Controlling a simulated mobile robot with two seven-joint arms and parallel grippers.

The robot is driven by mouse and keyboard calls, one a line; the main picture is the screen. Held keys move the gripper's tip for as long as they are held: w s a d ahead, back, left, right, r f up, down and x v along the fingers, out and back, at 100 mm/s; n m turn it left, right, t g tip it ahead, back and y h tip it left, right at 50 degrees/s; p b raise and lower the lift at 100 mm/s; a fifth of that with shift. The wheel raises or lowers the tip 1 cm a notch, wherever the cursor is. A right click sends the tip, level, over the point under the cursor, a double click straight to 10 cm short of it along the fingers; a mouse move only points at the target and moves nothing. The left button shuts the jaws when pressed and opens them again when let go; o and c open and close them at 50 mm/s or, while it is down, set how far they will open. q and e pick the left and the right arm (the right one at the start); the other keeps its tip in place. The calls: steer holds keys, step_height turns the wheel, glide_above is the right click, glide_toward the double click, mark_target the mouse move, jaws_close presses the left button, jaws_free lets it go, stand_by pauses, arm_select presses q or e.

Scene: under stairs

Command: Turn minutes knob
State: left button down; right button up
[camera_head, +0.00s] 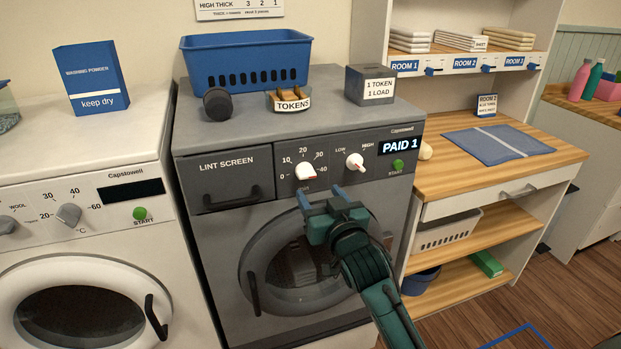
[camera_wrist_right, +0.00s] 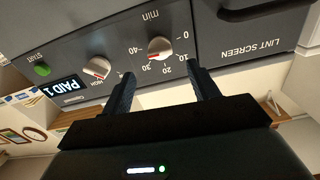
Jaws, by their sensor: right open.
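The minutes knob (camera_head: 304,171) is a round white knob with a red mark, on the grey dryer's front panel, inside a scale from 0 to 40. It also shows in the right wrist view (camera_wrist_right: 159,47), which is upside down. I cannot tell exactly which number it points at. My right gripper (camera_head: 320,194) is open and empty, just below and slightly right of the knob. In the wrist view its two fingers (camera_wrist_right: 160,72) point towards the panel with the knob between their lines, apart from it. My left gripper is not in view.
The LOW–HIGH heat knob (camera_head: 355,161), green START button (camera_head: 398,166) and PAID 1 display (camera_head: 399,146) are right of the knob. The lint screen handle (camera_head: 231,196) is left. A blue basket (camera_head: 246,61), token tray (camera_head: 289,101) and token box (camera_head: 370,84) stand on top.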

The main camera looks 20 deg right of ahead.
mark_target(308, 178)
steer(key=w, duration=0.6)
steer(key=shift+w+a, duration=0.15)
steer(key=shift+w, duration=0.15)
steer(key=shift+c, duration=0.6)
steer(key=c, duration=0.9)
steer(key=shift+m+p, duration=0.45)
steer(key=shift+m, duration=0.35)
steer(key=o, duration=1)
steer(key=shift+s, duration=0.1)
steer(key=s, duration=0.8)
steer(key=s+b, duration=0.1)
steer(key=s, duration=0.4)
steer(key=shift+d, duration=0.25)
